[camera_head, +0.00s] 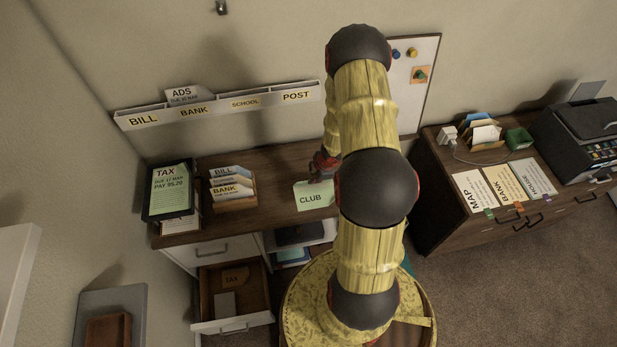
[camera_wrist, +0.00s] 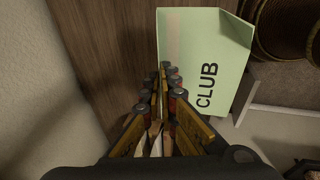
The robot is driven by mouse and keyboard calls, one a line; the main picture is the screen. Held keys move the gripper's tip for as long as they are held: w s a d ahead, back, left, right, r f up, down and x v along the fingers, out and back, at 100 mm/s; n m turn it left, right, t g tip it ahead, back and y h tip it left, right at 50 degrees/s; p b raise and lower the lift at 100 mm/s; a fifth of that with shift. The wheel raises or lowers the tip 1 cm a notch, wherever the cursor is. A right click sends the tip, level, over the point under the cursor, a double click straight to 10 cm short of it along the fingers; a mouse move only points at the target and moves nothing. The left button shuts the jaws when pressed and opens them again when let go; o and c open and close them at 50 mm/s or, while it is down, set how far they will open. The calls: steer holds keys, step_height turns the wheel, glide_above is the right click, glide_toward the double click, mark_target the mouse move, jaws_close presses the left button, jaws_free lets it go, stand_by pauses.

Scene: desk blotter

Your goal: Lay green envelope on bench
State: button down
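The green envelope (camera_head: 311,199), marked CLUB, is at the front edge of the brown wooden desk top (camera_head: 272,179) in the head view. It also shows in the wrist view (camera_wrist: 203,50), right of the fingers, with bare wood to its left. My gripper (camera_head: 322,168) is at the envelope's back edge. In the wrist view its fingers (camera_wrist: 164,85) are nearly together at the envelope's left edge and look closed on it. The fingers hide part of that edge. I cannot tell whether the envelope touches the desk. No surface is labelled as the bench.
A sorter (camera_head: 233,203) with envelopes and a TAX folder (camera_head: 168,190) stand left on the desk. A drawer (camera_head: 235,325) is open below. A wall rack (camera_head: 220,112) hangs behind. The right cabinet (camera_head: 440,215) bears MAP, BANK and HOUSE envelopes and a printer (camera_head: 580,130).

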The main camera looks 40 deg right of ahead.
steer(key=w+d+f, duration=0.1)
steer(key=w+f, duration=0.1)
steer(key=w+d+f, duration=0.1)
steer(key=f, duration=0.1)
steer(key=w+d+f, duration=0.1)
steer(key=w+f, duration=0.1)
steer(key=shift+w+f, duration=0.15)
steer(key=shift+w, duration=0.2)
steer(key=shift+s+x, duration=0.2)
steer(key=shift+x, duration=0.65)
steer(key=shift+s+x, duration=0.15)
steer(key=shift+x, duration=0.7)
steer(key=shift+f, duration=0.25)
steer(key=c, duration=2.5)
jaws_free()
steer(key=shift+c, duration=0.2)
steer(key=o, duration=0.4)
steer(key=shift+o, duration=0.5)
steer(key=shift+r, duration=0.1)
